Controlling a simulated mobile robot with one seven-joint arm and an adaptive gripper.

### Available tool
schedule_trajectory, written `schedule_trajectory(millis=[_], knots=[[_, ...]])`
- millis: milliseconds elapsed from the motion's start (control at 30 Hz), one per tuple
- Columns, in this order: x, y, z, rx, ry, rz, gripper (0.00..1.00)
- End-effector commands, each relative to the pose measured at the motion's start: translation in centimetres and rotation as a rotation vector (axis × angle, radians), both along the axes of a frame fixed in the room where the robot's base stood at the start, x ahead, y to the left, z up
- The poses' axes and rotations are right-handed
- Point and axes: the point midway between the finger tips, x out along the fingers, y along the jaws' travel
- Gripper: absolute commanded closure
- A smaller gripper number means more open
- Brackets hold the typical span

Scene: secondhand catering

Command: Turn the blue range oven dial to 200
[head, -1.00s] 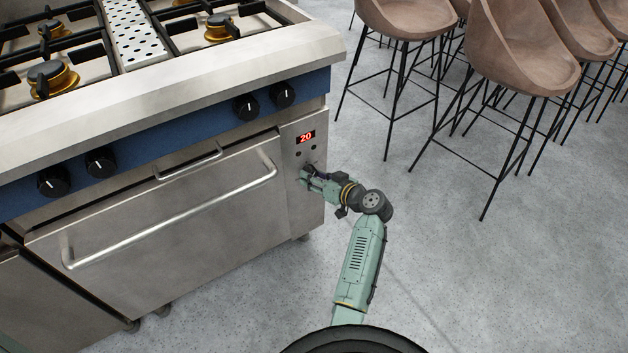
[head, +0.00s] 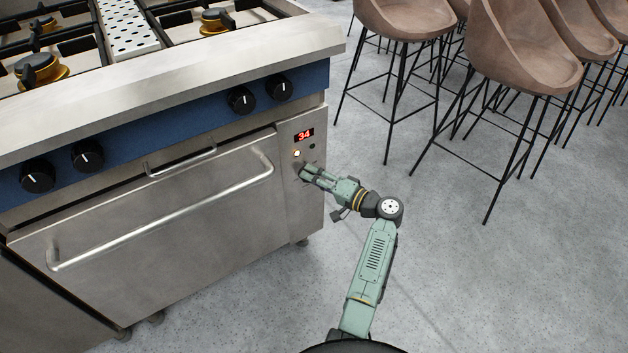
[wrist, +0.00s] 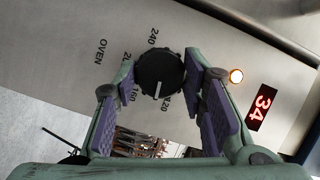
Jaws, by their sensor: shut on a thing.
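The blue range (head: 215,122) stands at the left of the head view, its oven panel at the right end of the front. The black oven dial (wrist: 160,70) shows in the wrist view beside the word OVEN. Its white pointer line lies between the 160 and 120 marks; the 200 mark is partly hidden by a finger. My gripper (wrist: 161,78) is shut on the dial, one purple-padded finger on each side. In the head view my gripper (head: 307,173) is at the panel and hides the dial. The red display (head: 303,135) reads 34.
A small lamp (wrist: 236,76) glows beside the display. The oven door handle (head: 165,215) runs left of my gripper. Several black burner knobs (head: 241,99) line the blue strip above. Brown bar stools (head: 525,60) stand at the back right.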

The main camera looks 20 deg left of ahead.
Motion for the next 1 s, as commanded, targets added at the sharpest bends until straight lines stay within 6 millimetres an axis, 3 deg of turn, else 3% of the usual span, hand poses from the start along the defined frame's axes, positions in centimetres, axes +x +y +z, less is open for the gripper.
schedule_trajectory(millis=[1000], knots=[[-0.13, 0.23, -0.43, 0.594, 0.761, -0.003, 0.90]])
